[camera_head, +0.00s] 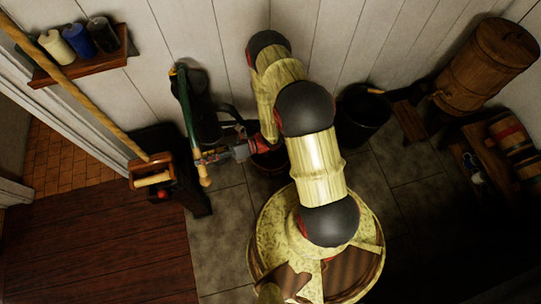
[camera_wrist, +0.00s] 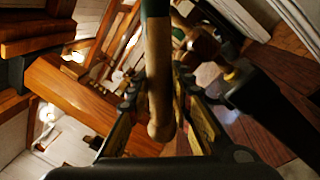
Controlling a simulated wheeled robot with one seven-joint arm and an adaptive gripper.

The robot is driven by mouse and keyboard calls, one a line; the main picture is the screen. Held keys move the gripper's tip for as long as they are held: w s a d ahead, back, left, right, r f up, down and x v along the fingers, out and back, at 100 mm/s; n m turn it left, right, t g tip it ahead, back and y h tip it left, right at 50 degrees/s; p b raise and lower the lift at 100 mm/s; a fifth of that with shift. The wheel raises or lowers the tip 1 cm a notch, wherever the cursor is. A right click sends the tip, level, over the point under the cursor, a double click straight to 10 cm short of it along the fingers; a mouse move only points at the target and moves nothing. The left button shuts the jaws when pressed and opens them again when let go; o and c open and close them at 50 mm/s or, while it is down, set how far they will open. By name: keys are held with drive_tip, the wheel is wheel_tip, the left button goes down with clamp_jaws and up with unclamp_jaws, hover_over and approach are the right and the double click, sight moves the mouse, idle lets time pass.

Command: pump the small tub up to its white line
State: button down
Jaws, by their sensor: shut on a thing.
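The pump (camera_head: 204,112) stands against the back wall, left of my arm, with a dark body. Its long lever (camera_head: 184,108) is green above and ends in a pale wooden grip, hanging steeply down. My gripper (camera_head: 203,158) is shut on the lever near its lower end. In the wrist view the wooden grip (camera_wrist: 158,75) stands between the two fingers of my gripper (camera_wrist: 160,98), its rounded end past them. A small dark reddish tub (camera_head: 268,168) sits on the floor beside the pump, partly hidden by my arm. Its white line and water level cannot be seen.
A black bucket (camera_head: 360,118) stands right of my arm. A wooden barrel (camera_head: 486,65) is at the far right, above a low rack. A wooden caddy (camera_head: 152,175) stands at left. A wall shelf (camera_head: 85,62) holds several candle-like cylinders. The tiled floor in front is partly clear.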

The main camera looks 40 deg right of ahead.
drive_tip(key=shift+f, duration=0.55)
drive_tip(key=f+b, duration=0.1)
drive_tip(key=w+f+n, duration=0.1)
drive_tip(key=b, duration=0.1)
drive_tip(key=shift+w+d+f+n+b, duration=0.15)
drive_tip(key=shift+d+f+n+b, duration=0.15)
drive_tip(key=shift+f+n, duration=0.1)
drive_tip(key=c, duration=1.2)
unclamp_jaws()
drive_tip(key=shift+c, duration=0.2)
drive_tip(key=b+v, duration=0.1)
drive_tip(key=v, duration=1)
